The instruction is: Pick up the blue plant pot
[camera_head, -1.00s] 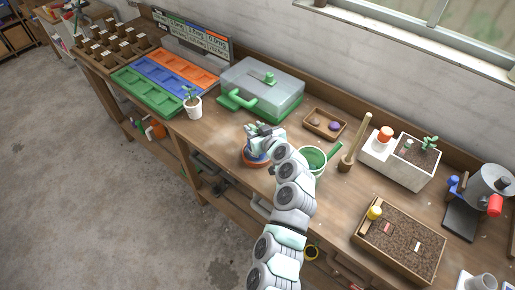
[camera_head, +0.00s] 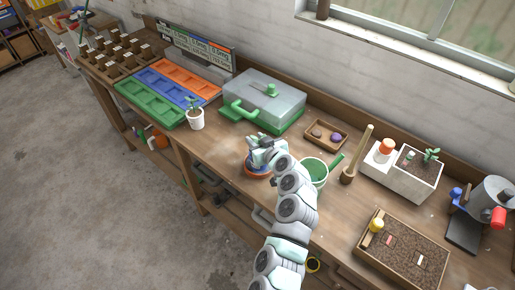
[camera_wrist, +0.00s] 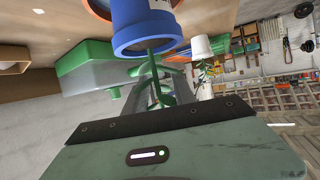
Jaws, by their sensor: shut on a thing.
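The blue plant pot (camera_wrist: 147,30) is large at the top of the wrist view, which looks upside down. Its rim and a green plant (camera_wrist: 166,88) show, and a white label is partly visible. Its base is cut off by the frame edge. In the head view, my gripper (camera_head: 262,150) is shut on the pot and mostly hides it. A terracotta-coloured saucer (camera_head: 257,173) shows just below my gripper. I cannot tell whether the pot touches the saucer or is clear of it.
A green bucket (camera_head: 316,170) stands close on the right. A grey case with green trim (camera_head: 265,95) is behind. A white potted plant (camera_head: 196,120) stands on the left, near seed trays (camera_head: 165,90). Bare bench (camera_head: 218,150) lies between it and my gripper.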

